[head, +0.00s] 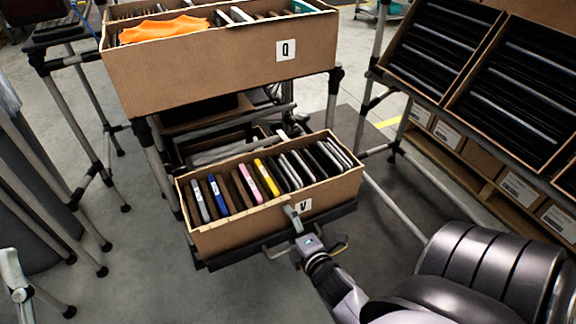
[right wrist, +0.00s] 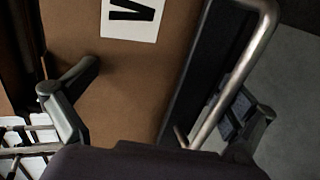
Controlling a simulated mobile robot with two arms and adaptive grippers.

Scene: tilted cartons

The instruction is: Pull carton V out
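Carton V (head: 235,232) is an open brown cardboard box with a white "V" label (head: 304,205) on its front. It sits tilted towards me on a dark tray of a low rack and holds a row of thin upright items. Its front and label also show in the right wrist view (right wrist: 130,95). My right gripper (head: 312,228) is at the carton's front, below the label. Its fingers are wide apart, with the tray's metal handle (right wrist: 240,75) between them and no visible grip. A pale part at the lower left edge (head: 20,292) looks like my left gripper; its fingers are unclear.
Carton Q (head: 200,75) stands above and behind on the upper level of the rack, holding an orange cloth. Rack posts with dark joints stand at the left. A rack of tilted black-filled cartons (head: 520,80) is at the right. The grey floor in front is open.

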